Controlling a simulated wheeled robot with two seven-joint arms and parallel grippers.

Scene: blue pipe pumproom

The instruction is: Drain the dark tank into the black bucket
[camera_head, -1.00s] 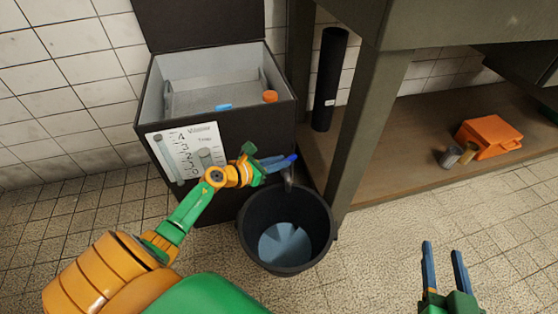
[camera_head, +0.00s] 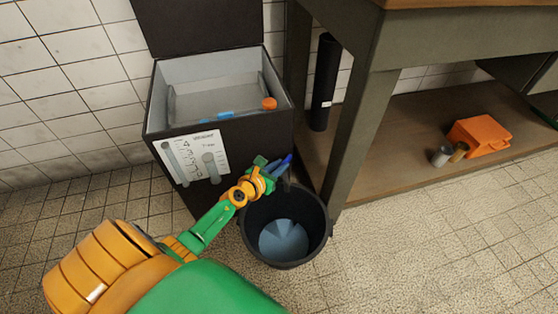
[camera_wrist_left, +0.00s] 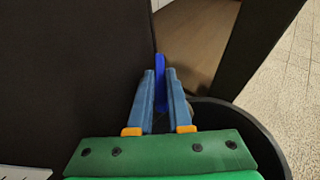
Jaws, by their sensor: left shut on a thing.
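The dark tank (camera_head: 235,150) stands against the wall with its lid up. Its pale interior holds blue (camera_head: 218,118) and orange (camera_head: 269,103) items. My left gripper (camera_head: 278,168) is at the tank's lower front right, shut on a bright blue lever, which shows between its fingers in the left wrist view (camera_wrist_left: 160,70). The tank's outlet is mostly hidden behind the gripper. The black bucket (camera_head: 318,240) stands upright on the floor just below, with a blue-grey patch at its bottom. I cannot tell whether liquid is flowing. My right gripper is out of view.
A white gauge sheet (camera_head: 194,157) is on the tank's front. A workbench leg (camera_head: 362,130) stands right of the bucket. A black cylinder (camera_head: 323,85), an orange case (camera_head: 480,134) and small cans (camera_head: 441,156) are on the low shelf. The floor at front right is clear.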

